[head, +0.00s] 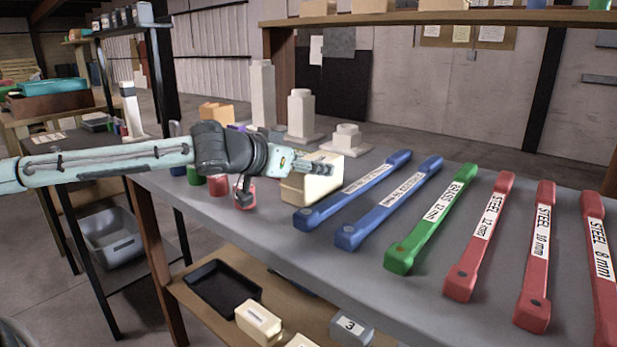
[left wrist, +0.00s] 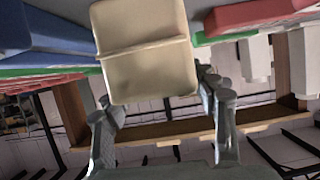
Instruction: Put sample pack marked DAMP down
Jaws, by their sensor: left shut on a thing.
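A cream block-shaped pack (head: 312,188) is at the bench's middle, left of the blue bars. My left gripper (head: 322,166) reaches it from the left and is shut on it. In the left wrist view the pack (left wrist: 145,55) fills the space between the two fingers (left wrist: 165,115). No DAMP marking is readable on its visible faces. The pack is at or just above the grey bench top (head: 255,225); I cannot tell whether it touches. My right gripper is not in view.
Two blue bars (head: 352,190), a green bar (head: 430,220) and red STEEL bars (head: 480,237) lie to the right. Pale stepped blocks (head: 301,117) stand behind. Small coloured pots (head: 218,185) sit to the left. A lower shelf holds a black tray (head: 222,288) and cream packs (head: 258,323).

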